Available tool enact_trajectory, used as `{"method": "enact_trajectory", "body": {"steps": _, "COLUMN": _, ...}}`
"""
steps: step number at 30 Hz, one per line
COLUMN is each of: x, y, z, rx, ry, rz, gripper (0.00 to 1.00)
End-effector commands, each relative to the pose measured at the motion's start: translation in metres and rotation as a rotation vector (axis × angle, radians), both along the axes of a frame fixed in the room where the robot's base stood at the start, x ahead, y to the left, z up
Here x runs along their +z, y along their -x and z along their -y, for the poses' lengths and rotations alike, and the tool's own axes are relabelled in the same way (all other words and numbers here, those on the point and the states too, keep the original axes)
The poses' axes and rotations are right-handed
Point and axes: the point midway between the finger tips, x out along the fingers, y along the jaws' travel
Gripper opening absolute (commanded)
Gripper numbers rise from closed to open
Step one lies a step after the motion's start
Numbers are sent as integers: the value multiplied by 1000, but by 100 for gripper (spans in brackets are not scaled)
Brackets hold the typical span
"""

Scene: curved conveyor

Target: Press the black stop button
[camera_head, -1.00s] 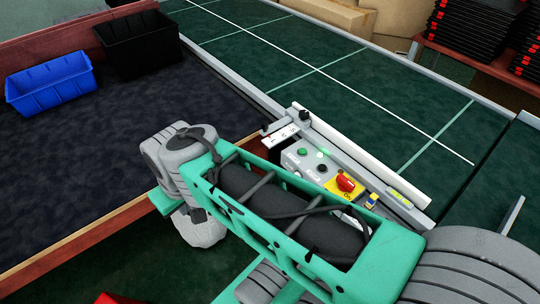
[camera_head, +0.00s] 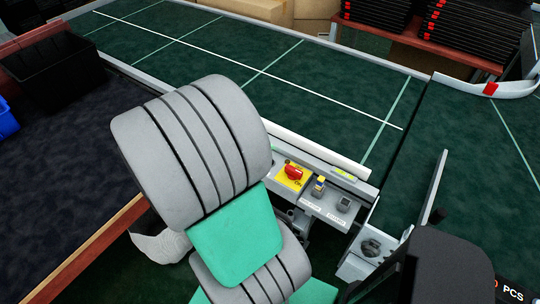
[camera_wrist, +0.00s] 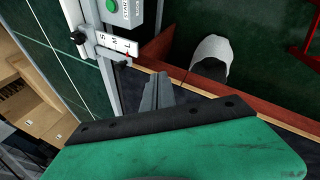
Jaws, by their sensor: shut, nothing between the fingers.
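The black stop button cannot be seen in either current view. In the head view my arm covers the left part of the control panel (camera_head: 325,208), where the button was visible earlier. In the wrist view, the end of the grey control box (camera_wrist: 129,14) shows at the top edge, with a green button (camera_wrist: 111,5) on it. My gripper (camera_wrist: 158,76) is shut and empty in the wrist view, below and to the right of that box end, apart from it in the picture. It is hidden behind my arm in the head view.
The green conveyor (camera_head: 300,90) runs behind. A black bin (camera_head: 52,72) stands at left. A wooden edge (camera_wrist: 185,78) lies near my gripper.

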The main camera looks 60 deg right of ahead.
Motion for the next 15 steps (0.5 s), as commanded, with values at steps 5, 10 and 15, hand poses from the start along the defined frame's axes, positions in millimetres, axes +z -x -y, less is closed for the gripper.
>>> {"method": "enact_trajectory", "body": {"steps": 5, "x": -25, "y": 52, "z": 114, "rx": 82, "ry": 207, "rz": -199, "gripper": 0}}
{"method": "enact_trajectory", "body": {"steps": 10, "x": -51, "y": 118, "z": 189, "rx": 186, "ry": 349, "rz": -422, "gripper": 0}}
{"method": "enact_trajectory", "body": {"steps": 15, "x": -65, "y": 157, "z": 218, "rx": 255, "ry": 408, "rz": -555, "gripper": 0}}
